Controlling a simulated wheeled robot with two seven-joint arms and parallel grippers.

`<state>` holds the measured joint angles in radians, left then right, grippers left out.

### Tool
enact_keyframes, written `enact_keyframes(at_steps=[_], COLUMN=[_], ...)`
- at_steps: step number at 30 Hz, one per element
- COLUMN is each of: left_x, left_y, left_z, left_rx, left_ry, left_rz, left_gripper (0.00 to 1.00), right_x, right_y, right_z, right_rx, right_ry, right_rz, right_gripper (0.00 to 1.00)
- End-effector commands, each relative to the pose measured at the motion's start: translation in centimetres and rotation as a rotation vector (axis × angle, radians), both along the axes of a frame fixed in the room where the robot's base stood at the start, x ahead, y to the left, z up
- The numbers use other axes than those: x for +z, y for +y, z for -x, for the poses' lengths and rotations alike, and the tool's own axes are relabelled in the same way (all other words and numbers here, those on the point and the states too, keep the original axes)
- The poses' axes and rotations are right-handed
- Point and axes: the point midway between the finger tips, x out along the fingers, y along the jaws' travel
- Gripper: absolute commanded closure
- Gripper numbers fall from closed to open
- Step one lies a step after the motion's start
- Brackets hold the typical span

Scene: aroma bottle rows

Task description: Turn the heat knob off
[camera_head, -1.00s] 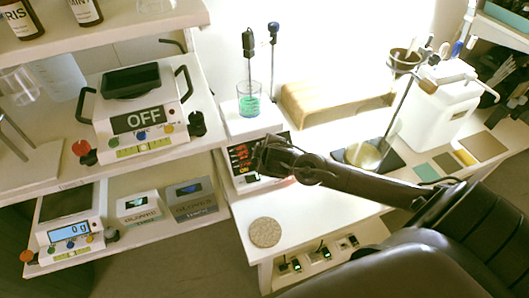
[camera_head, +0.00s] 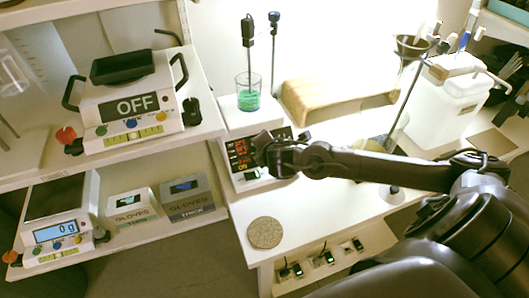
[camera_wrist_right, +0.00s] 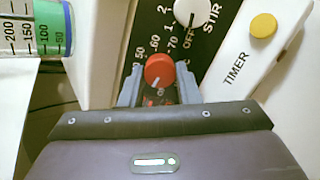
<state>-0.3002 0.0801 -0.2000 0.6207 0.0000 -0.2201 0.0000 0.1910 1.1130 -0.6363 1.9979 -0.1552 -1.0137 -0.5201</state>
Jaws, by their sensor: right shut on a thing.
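The red heat knob (camera_wrist_right: 159,70) sits on the black front panel of the hotplate stirrer (camera_head: 240,152), among scale numbers such as 50, 60 and 70. In the right wrist view my right gripper (camera_wrist_right: 159,88) has a grey finger on each side of this knob and is shut on it. A white mark shows on the knob's lower edge. In the head view my right gripper (camera_head: 270,155) is at the panel and covers its right part, hiding the knobs. The panel display has red lines and a yellow "ON". My left gripper is not in view.
The white stir knob (camera_wrist_right: 194,9) is just above the heat knob, with a yellow timer button (camera_wrist_right: 263,25) to its right. A beaker of green liquid (camera_head: 247,96) stands on the hotplate. A round cork mat (camera_head: 265,232) lies on the table in front.

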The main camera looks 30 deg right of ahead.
Motion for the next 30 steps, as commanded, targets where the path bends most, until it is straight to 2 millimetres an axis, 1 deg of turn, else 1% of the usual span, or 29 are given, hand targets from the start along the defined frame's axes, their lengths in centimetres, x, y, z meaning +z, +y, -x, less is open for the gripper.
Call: enact_keyframes(at_steps=[1,3,12,21,30], left_x=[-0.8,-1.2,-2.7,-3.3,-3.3], left_y=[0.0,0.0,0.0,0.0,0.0], left_z=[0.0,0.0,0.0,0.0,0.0], left_rx=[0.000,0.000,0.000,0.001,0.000], left_ry=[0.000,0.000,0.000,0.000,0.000], left_rz=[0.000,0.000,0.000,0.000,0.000], left_gripper=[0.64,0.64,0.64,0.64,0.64], right_x=[-0.3,-0.4,-0.3,-0.2,-0.2], right_y=[0.0,0.0,0.0,0.0,0.1], right_z=[0.0,0.0,0.1,0.2,0.2], right_rx=[0.028,0.065,0.186,0.239,0.247], right_ry=[0.006,0.018,0.052,0.069,0.071], right_rz=[0.032,0.076,0.215,0.274,0.283], right_gripper=[0.93,0.93,0.93,0.93,0.93])
